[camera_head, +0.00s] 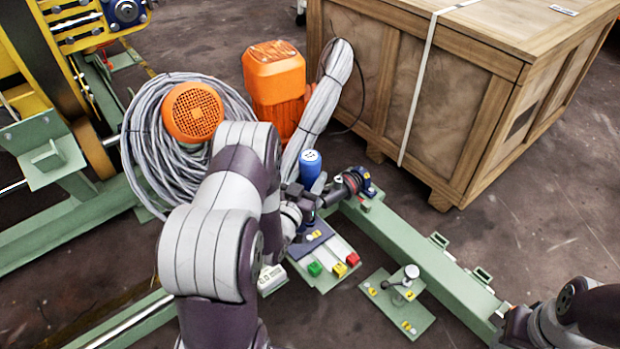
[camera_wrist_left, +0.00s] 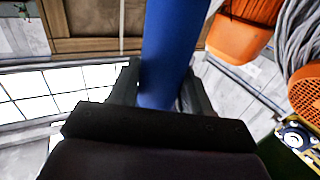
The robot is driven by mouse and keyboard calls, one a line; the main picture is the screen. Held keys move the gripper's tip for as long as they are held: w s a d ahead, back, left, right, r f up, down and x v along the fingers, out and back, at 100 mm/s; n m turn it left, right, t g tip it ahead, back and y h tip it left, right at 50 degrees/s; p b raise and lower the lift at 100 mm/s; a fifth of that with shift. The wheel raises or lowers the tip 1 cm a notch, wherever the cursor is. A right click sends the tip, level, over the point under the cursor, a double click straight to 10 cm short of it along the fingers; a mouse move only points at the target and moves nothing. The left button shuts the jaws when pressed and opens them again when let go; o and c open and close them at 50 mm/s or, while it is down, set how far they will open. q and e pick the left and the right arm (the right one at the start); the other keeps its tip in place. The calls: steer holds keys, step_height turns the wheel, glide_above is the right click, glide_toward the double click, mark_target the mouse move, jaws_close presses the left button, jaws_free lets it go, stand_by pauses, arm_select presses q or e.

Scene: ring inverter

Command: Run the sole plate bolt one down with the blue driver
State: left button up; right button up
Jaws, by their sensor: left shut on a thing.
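The blue driver (camera_head: 310,163) stands roughly upright in my left gripper (camera_head: 307,190), above the green panel with coloured blocks. In the left wrist view the blue shaft of the driver (camera_wrist_left: 172,50) passes between the two dark fingers (camera_wrist_left: 160,95), which are closed around it. The lower end of the driver is hidden by the gripper and arm. A green plate (camera_head: 385,292) with small yellow-tagged fittings and an upright silver-topped knob lies to the right; I cannot tell which fitting is bolt one. The right arm's dark end (camera_head: 512,325) shows at the lower right, its jaws unclear.
A green beam (camera_head: 420,258) runs diagonally to the lower right. A dark shaft fitting with a blue bearing block (camera_head: 367,184) sits close by my left gripper. An orange motor (camera_head: 275,85), a grey cable coil (camera_head: 165,165) and a wooden crate (camera_head: 470,130) stand behind.

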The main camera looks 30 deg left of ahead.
mark_target(309, 188)
arm_select(q)
steer(key=shift+f+b, duration=2.4)
steer(key=shift+f, duration=0.6)
steer(key=shift+f+b, duration=0.6)
steer(key=shift+f, duration=0.15)
steer(key=shift+f+b, duration=0.3)
steer(key=shift+f, duration=0.1)
steer(key=shift+s+f, duration=0.1)
steer(key=shift+f, duration=0.1)
steer(key=shift+r, duration=0.1)
steer(key=shift+r+p, duration=2.4)
steer(key=shift+r, duration=0.15)
